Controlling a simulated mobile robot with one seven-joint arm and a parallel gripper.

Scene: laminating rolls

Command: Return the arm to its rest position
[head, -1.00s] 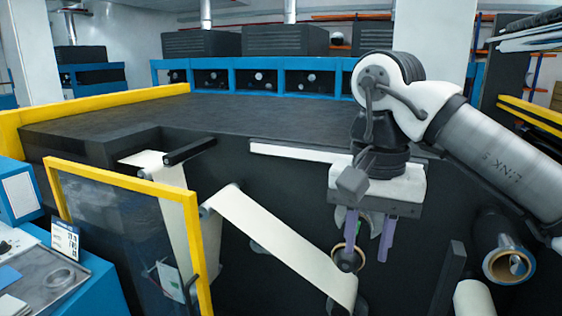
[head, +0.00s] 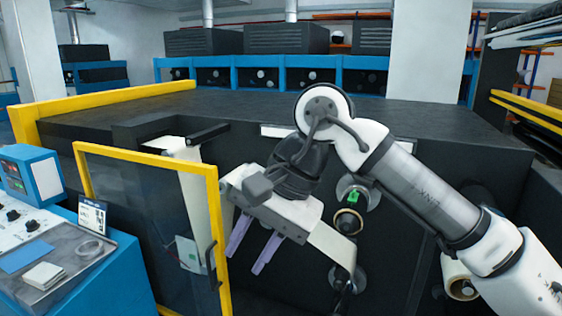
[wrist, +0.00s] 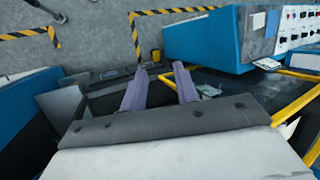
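My gripper (head: 252,258) hangs in front of the dark machine, right of the yellow-framed door, with its two purple fingers tilted down to the left. The fingers are apart with nothing between them. In the wrist view the two fingers (wrist: 160,88) also show spread and empty, over dark floor-level equipment. My white and grey arm reaches in from the lower right and hides part of the pale web (head: 333,245) behind it.
The yellow-framed door (head: 150,215) stands close left of my gripper. A blue control desk (head: 120,270) with a tray is further left. Rolls (head: 458,280) sit on the machine front at right. Yellow-black floor tape (wrist: 137,40) shows in the wrist view.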

